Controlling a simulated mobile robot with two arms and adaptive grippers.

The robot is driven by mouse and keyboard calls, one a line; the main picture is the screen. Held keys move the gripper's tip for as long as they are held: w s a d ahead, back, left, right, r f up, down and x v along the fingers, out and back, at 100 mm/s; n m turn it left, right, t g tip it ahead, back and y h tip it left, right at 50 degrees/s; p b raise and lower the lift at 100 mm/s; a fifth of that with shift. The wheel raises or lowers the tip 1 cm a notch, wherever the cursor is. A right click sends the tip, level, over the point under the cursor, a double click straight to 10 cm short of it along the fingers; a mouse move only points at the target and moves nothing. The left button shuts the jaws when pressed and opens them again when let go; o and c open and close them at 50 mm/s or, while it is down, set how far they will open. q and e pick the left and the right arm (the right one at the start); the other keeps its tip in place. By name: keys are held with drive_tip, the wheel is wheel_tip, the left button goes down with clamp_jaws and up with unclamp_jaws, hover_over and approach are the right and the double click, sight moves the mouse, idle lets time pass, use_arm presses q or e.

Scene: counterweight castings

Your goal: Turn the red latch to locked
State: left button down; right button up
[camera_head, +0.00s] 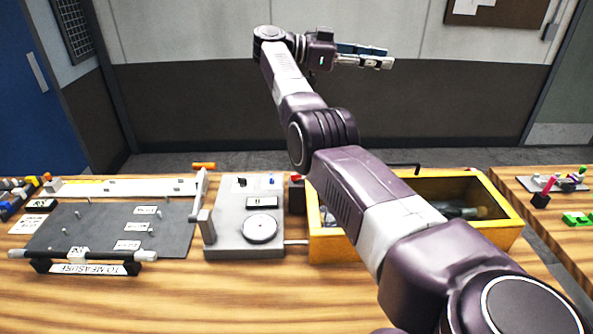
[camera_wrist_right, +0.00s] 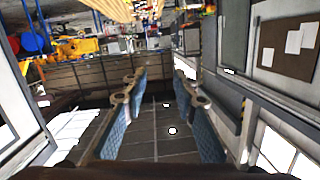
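No red latch can be made out for certain. A small red-topped dark block (camera_head: 297,180) stands between the grey device with a round dial (camera_head: 243,225) and the yellow crate (camera_head: 415,250). Whether it is the latch, I cannot tell. My right arm crosses the head view, and my right gripper (camera_head: 378,56) is held high beyond the far table edge, well away from the table things. In the right wrist view its blue-padded fingers (camera_wrist_right: 165,95) stand apart with nothing between them. My left gripper is not in view.
A dark panel with pegs and labels (camera_head: 110,228) is at the left. A second table (camera_head: 560,240) at the right holds small parts. My arm hides part of the crate. The front wood is clear.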

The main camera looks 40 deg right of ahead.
wheel_tip(320, 180, down, 11)
drive_tip(key=w+n+t+y, duration=0.2)
drive_tip(key=t+y, duration=0.1)
drive_tip(key=y, duration=0.1)
drive_tip(key=n+t+y, duration=0.2)
drive_tip(key=t+y, duration=0.5)
drive_tip(key=y, duration=0.2)
approach(302, 175)
drive_tip(key=shift+w+a+f+p, duration=0.3)
drive_tip(key=shift+w, duration=0.3)
drive_tip(key=shift+w+a+f, duration=0.1)
drive_tip(key=shift+a+f, duration=0.05)
drive_tip(key=shift+a, duration=0.05)
wheel_tip(302, 175, down, 7)
drive_tip(key=p, duration=0.2)
drive_tip(key=shift+p, duration=0.3)
drive_tip(key=shift+f, duration=0.3)
drive_tip(key=shift+c, duration=0.4)
clamp_jaws()
